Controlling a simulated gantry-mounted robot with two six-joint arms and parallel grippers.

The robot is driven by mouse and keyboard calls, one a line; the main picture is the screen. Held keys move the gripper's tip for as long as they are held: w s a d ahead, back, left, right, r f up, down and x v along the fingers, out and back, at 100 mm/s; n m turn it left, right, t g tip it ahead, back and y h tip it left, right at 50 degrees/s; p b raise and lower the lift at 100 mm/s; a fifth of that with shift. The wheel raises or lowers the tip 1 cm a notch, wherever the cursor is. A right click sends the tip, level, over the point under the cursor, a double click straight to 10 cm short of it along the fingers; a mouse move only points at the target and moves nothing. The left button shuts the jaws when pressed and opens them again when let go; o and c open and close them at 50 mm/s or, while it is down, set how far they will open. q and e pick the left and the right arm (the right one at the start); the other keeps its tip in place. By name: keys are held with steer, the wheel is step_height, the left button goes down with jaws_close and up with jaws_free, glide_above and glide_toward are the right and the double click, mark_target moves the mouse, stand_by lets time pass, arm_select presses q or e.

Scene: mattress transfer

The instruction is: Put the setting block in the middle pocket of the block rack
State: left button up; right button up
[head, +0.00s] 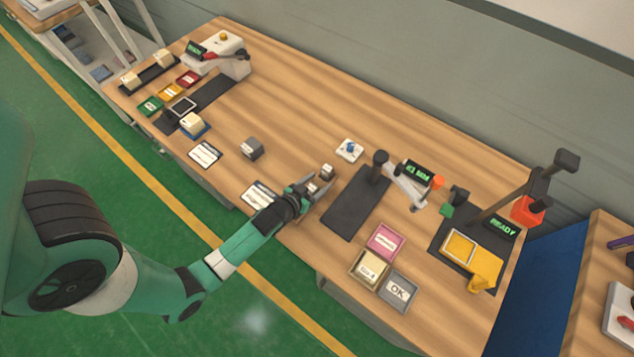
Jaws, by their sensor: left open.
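A long black rack (150,75) lies at the far left of the bench. A cream block sits at its left end (131,80) and another at its right end (162,57); its middle shows no block. A similar cream block (192,123) sits on a blue base nearer the front edge. A small grey metal block (327,171) stands near my left gripper. I cannot tell for certain which block is the setting block. My left gripper (316,186) is open, low over the bench's front part, with its fingers just short of the small grey block. My right gripper is not in view.
A dark grey block (252,148) and white cards (205,154) lie left of the gripper. A black mat with a gauge stand (357,203) is close on its right. Pink (385,242), cream and grey trays stand further right.

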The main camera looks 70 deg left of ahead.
arm_select(q)
steer(key=shift+r, duration=0.1)
steer(key=shift+s+d+r, duration=0.1)
steer(key=shift+s+r, duration=0.05)
steer(key=p+v, duration=0.2)
steer(key=v, duration=0.9)
steer(key=shift+s+d, duration=0.15)
steer(key=shift+s, duration=0.1)
